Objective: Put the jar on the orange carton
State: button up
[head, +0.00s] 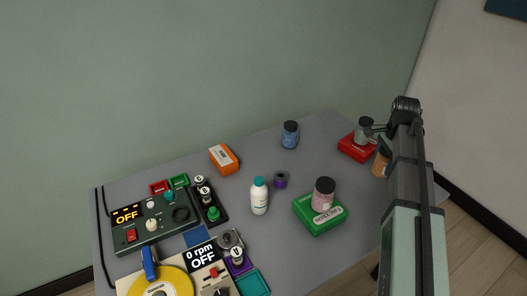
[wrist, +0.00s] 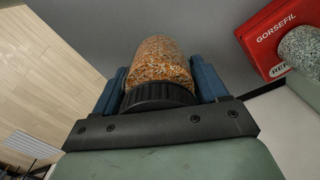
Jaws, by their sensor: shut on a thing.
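The orange carton (head: 224,158) lies on the grey table toward the back left, with its top bare. A jar with orange-and-white speckled contents and a black lid (wrist: 158,65) is between my gripper's blue fingers in the wrist view. My gripper (wrist: 160,82) is shut on it at the lid end. In the head view this jar (head: 379,165) shows at the table's right side, partly behind my arm. I cannot tell whether the jar touches the table.
A grey jar (head: 364,127) stands on a red carton (head: 352,149) close by. A pink jar (head: 323,195) stands on a green carton (head: 319,222). A blue jar (head: 290,136), white bottle (head: 259,196) and purple spool (head: 281,181) stand between. Devices fill the left front.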

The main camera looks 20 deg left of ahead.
jog(key=s+a+r+n, duration=0.2)
jog(key=s+a+n, duration=0.15)
jog(key=a, duration=2.25)
jog(key=s+a+r+n, duration=0.2)
jog(key=a+n, duration=0.3)
jog(key=a, duration=2.2)
send_over(223, 154)
jog(key=shift+f, duration=3.95)
jog(key=shift+f, duration=0.15)
jog(key=o, duration=1.3)
jog(key=shift+o, duration=0.2)
notch_tip(223, 154, up, 12)
